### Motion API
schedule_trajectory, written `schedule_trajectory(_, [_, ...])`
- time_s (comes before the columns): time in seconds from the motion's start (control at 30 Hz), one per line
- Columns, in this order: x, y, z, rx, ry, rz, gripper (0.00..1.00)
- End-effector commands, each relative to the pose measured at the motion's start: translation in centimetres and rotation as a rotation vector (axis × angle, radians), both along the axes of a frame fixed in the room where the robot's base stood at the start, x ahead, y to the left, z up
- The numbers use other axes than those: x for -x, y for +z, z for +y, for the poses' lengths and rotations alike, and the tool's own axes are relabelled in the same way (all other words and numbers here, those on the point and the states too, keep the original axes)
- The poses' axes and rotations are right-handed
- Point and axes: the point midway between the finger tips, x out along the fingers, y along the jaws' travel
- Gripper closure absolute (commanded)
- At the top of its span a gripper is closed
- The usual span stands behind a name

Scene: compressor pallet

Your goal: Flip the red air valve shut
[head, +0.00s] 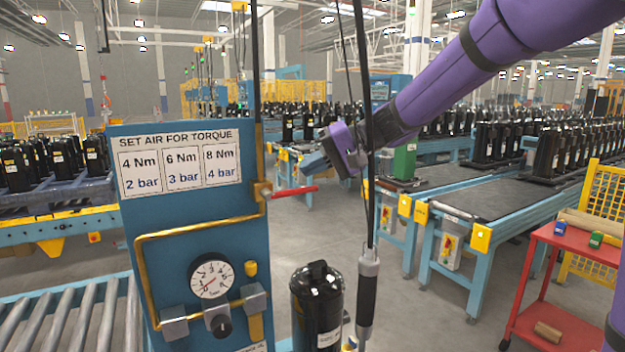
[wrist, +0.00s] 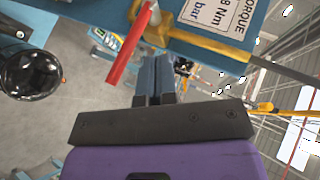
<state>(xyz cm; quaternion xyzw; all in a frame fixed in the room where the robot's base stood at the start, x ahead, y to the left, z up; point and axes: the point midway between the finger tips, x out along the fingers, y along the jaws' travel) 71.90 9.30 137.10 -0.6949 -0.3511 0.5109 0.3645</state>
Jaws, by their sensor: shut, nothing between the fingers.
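The red air valve handle (head: 293,192) sticks out to the right, roughly level, from a brass valve body (head: 262,191) on the upright brass pipe at the blue panel's right edge. It crosses that pipe rather than lying along it. My gripper (head: 311,161) is shut and empty, just above the handle's outer part in the head view. In the wrist view the red handle (wrist: 129,48) lies up and left of my shut fingertips (wrist: 155,68), with a small gap in the picture. I cannot tell the gap in depth.
The blue panel (head: 125,245) carries a torque sign (head: 180,163), a pressure gauge (head: 211,276) and a dark regulator knob (head: 221,325). A tool (head: 368,295) hangs on a cable in front of my wrist. A black compressor (head: 317,310) stands below; it shows in the wrist view (wrist: 30,72).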

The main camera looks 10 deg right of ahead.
Motion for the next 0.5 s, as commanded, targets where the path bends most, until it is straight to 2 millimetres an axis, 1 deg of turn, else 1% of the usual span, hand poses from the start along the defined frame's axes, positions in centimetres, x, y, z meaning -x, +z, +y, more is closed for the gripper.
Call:
schedule_trajectory(0.03, [0.0,1.2,0.0,0.000,-0.001,-0.007,1.00])
schedule_trajectory(0.1, [0.3,1.5,-1.7,-0.001,-0.004,-0.002,1.00])
schedule_trajectory(0.3, [1.3,3.1,-5.4,-0.001,-0.002,-0.002,1.00])
schedule_trajectory(0.4, [1.6,3.7,-6.8,-0.001,-0.003,-0.002,1.00])
schedule_trajectory(0.5, [1.9,4.2,-7.9,-0.001,-0.001,-0.002,1.00])
